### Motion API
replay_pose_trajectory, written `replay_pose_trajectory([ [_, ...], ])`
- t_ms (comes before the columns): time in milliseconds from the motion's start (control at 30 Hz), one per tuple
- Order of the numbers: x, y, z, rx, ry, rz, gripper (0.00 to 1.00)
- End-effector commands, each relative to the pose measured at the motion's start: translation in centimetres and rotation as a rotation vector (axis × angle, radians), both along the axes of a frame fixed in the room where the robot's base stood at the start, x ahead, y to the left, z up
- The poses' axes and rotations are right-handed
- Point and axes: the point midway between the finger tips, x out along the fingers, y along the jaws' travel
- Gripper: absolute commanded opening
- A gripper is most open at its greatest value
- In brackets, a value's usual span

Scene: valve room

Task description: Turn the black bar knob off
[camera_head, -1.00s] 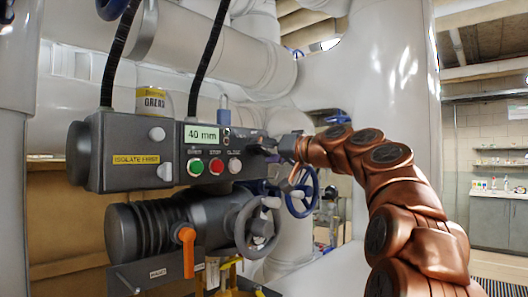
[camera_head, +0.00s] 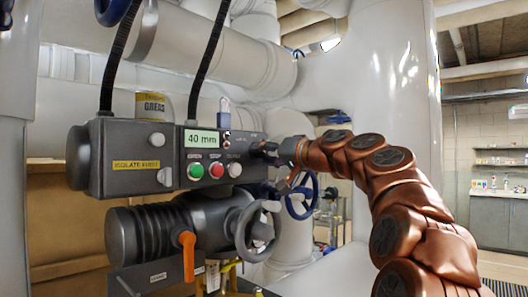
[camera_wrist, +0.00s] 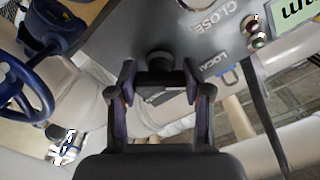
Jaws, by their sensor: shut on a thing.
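The black bar knob (camera_wrist: 160,66) is on the grey control box's panel in the wrist view, near the words CLOSE and LOCAL. My gripper (camera_wrist: 160,80) is at the knob, its two fingertips at either end of the dark bar, shut on it. The bar lies roughly level across the wrist picture. In the head view my gripper (camera_head: 272,151) reaches the right end of the control box (camera_head: 130,143) and hides most of the knob. The knob's marked position cannot be read.
The box carries a display (camera_head: 202,138) reading 40 mm, a green button (camera_head: 195,170), a red button (camera_head: 217,170) and a pale button (camera_head: 235,170). A grey handwheel (camera_head: 243,230) and an orange lever (camera_head: 188,255) sit below. A blue handwheel (camera_head: 314,194) stands behind my arm.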

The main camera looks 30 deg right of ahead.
Motion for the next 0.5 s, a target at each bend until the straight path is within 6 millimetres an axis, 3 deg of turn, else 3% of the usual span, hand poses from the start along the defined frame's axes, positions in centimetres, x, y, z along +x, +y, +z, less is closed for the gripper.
replay_pose_trajectory([
  [500, 0.00, 0.15, 0.64, 0.459, 0.107, 0.004, 0.15],
])
